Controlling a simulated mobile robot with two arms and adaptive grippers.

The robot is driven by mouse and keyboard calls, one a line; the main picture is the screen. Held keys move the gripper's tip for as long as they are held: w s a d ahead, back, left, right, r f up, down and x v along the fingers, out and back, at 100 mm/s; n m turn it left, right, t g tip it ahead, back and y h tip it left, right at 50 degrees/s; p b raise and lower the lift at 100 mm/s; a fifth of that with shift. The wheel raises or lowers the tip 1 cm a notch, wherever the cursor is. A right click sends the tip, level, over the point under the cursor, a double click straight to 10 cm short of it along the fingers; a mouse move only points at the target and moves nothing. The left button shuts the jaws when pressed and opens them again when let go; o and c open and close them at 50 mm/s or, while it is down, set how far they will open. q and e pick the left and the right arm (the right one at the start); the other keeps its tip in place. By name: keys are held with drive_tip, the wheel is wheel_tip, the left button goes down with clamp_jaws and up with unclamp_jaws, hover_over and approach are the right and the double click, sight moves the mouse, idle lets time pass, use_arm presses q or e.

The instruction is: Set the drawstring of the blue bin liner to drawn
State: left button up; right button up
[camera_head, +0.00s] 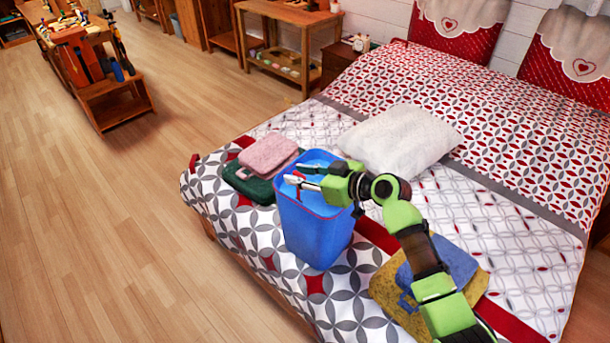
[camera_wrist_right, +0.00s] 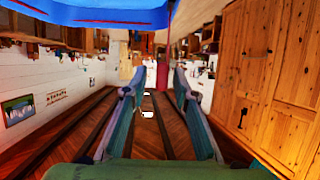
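The blue bin (camera_head: 318,230) stands upright on the bed, with a lighter blue liner (camera_head: 316,157) at its mouth and a red line below its rim. My right gripper (camera_head: 298,175) reaches over the bin's mouth from the right, its fingers apart. A small red piece, apparently the drawstring, shows by the fingertips. In the right wrist view the liner's blue edge (camera_wrist_right: 90,12) with a red line fills the top, and a red strip (camera_wrist_right: 163,76) hangs between the spread fingers (camera_wrist_right: 155,92). I cannot tell whether they touch it. My left gripper is out of view.
Folded pink (camera_head: 268,155) and green (camera_head: 246,184) cloths lie left of the bin. A white pillow (camera_head: 400,141) lies behind it. Yellow (camera_head: 391,292) and blue (camera_head: 455,262) folded cloths lie under my right arm. Wooden floor (camera_head: 90,220) is clear at left.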

drive_tip(key=v, duration=1.2)
drive_tip(key=shift+r, duration=0.2)
drive_tip(key=shift+s, duration=0.1)
